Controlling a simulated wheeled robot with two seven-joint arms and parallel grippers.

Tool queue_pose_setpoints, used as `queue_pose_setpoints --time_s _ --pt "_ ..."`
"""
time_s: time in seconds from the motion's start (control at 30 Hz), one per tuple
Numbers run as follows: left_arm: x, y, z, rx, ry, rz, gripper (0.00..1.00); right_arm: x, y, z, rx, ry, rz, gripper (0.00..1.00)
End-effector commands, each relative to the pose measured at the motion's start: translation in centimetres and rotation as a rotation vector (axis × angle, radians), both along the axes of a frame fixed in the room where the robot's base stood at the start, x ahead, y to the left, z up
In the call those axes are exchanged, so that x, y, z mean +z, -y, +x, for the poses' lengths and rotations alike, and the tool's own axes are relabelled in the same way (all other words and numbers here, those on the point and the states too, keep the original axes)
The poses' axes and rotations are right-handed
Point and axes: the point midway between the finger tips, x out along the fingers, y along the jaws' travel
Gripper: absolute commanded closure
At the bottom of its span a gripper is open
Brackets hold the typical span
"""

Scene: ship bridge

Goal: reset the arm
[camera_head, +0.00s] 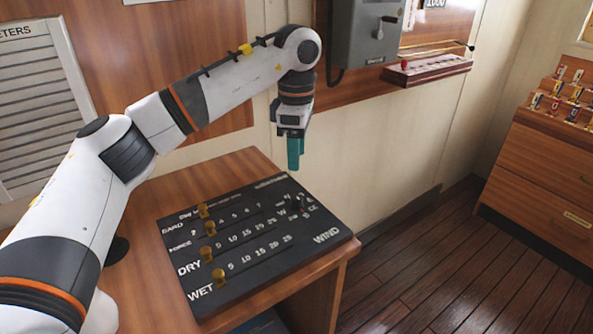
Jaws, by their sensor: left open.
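My left arm comes in from the left and reaches over the wooden desk (151,291). Its gripper (295,153) points down, with teal fingers, above the far right part of the desk and apart from the panel. The gripper is open and I see nothing held in it. A black panel (262,282) lies on the desk, with rows labelled CARD, FORCE, DRY and WET and the word WIND. Brass sliders stand at the left of its rows, such as the one in the WET row (218,276). My right gripper is not in view.
A grey box with a crank (358,33) is on the wall behind the gripper. A wooden ledge with a red knob (427,71) is to its right. A wooden cabinet (540,177) with small colourful items stands at the right. The plank floor (455,265) between is clear.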

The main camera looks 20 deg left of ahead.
Motion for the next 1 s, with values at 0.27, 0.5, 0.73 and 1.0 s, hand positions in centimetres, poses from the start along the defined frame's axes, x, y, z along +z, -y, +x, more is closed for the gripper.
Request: queue_pose_setpoints --time_s 0.27,0.5,0.73,1.0 --pt "1.5 0.0 0.0 -0.001 0.0 -0.001 0.55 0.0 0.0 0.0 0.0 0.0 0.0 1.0" --pt "1.5 0.0 0.0 -0.001 0.0 -0.001 0.55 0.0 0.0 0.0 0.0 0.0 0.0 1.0" --pt "3.1 0.0 0.0 -0.001 0.001 -0.001 0.55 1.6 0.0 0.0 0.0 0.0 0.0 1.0" --pt "7.9 0.0 0.0 -0.001 0.0 -0.001 0.55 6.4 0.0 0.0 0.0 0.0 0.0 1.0"
